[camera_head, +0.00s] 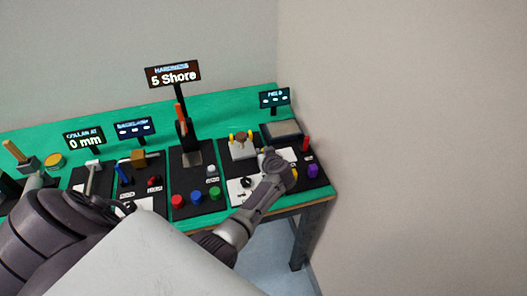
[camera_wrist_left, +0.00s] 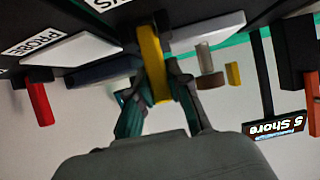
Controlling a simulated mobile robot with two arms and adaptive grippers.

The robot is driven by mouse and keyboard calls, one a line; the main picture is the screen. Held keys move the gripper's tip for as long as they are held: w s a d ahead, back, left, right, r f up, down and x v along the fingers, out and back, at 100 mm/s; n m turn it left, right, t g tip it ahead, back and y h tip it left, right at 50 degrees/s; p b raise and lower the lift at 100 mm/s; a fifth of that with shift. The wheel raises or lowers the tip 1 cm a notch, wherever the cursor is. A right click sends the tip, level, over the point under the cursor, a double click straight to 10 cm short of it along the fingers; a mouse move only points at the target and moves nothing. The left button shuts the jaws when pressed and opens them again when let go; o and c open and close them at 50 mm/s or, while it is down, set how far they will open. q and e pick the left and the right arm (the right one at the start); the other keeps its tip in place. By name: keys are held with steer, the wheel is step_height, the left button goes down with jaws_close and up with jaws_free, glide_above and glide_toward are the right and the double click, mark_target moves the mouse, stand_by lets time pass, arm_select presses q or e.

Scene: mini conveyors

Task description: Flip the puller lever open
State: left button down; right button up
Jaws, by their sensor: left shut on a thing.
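The yellow lever (camera_wrist_left: 153,62) is between the two fingers of my left gripper (camera_wrist_left: 157,92) in the left wrist view. The gripper is shut on it, and the lever runs up out of the jaws toward the panel. In the head view my left gripper (camera_head: 275,160) is at the right part of the green bench, beside a pale block with a brown knob (camera_head: 241,139). The gripper hides much of the lever there. My right gripper is not seen in either view.
A red upright post (camera_head: 306,144) and a purple knob (camera_head: 313,170) stand to the right of the gripper. A dark stand with a "5 Shore" sign (camera_head: 173,75) rises to the left. Red, blue and green buttons (camera_head: 195,197) are in front of it. A wall bounds the bench's right side.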

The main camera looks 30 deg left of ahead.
arm_select(q)
steer(key=c, duration=1.1)
jaws_free()
steer(key=shift+d, duration=0.1)
steer(key=v, duration=1.2)
